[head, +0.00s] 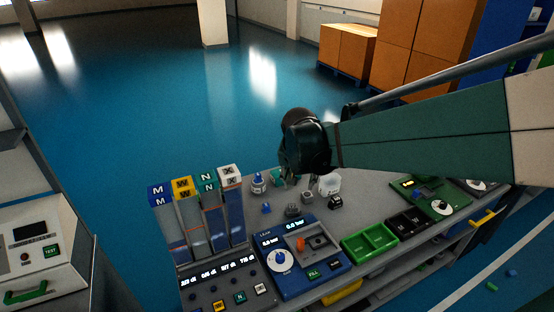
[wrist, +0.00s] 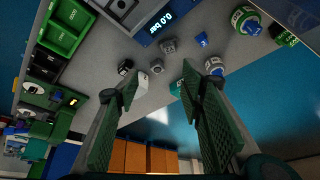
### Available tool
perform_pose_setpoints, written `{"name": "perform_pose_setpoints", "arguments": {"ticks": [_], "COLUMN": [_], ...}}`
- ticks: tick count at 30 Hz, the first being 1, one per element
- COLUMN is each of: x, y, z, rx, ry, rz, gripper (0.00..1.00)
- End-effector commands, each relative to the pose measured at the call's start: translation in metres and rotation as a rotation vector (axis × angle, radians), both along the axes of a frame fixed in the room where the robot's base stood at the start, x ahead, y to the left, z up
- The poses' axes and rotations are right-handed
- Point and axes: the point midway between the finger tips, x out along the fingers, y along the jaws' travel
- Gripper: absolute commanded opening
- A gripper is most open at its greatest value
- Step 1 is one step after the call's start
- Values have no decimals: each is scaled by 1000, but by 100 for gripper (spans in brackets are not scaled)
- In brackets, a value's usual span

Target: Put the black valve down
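A small black part with a pale top, which looks like the black valve (head: 336,202), stands on the grey bench. It also shows in the wrist view (wrist: 125,67), outside the fingers near the left fingertip. My gripper (wrist: 160,88) is open, with its green-padded fingers wide apart and nothing held between them. In the head view my gripper (head: 299,181) hangs over the back of the bench, its fingers partly hidden by the dark wrist. The black part stands to its right, apart from it.
A white part (head: 329,185), a grey block (head: 308,197), a dark grey part (head: 292,210), a teal part (head: 277,178) and a blue cone (head: 266,208) stand close by. Green bins (head: 370,243) and a blue leak tester (head: 300,258) lie in front. Upright lettered chutes (head: 208,215) stand left.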

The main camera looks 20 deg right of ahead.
Motion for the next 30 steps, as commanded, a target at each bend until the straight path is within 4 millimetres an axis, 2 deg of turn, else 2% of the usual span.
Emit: {"name": "perform_pose_setpoints", "arguments": {"ticks": [12,20,30], "x": [40,60,79], "y": [-60,-98,-149], "z": [-40,-71,-119], "rx": [13,17,16], "ry": [28,43,56], "rz": [-213,-348,-527], "gripper": [39,39,39]}}
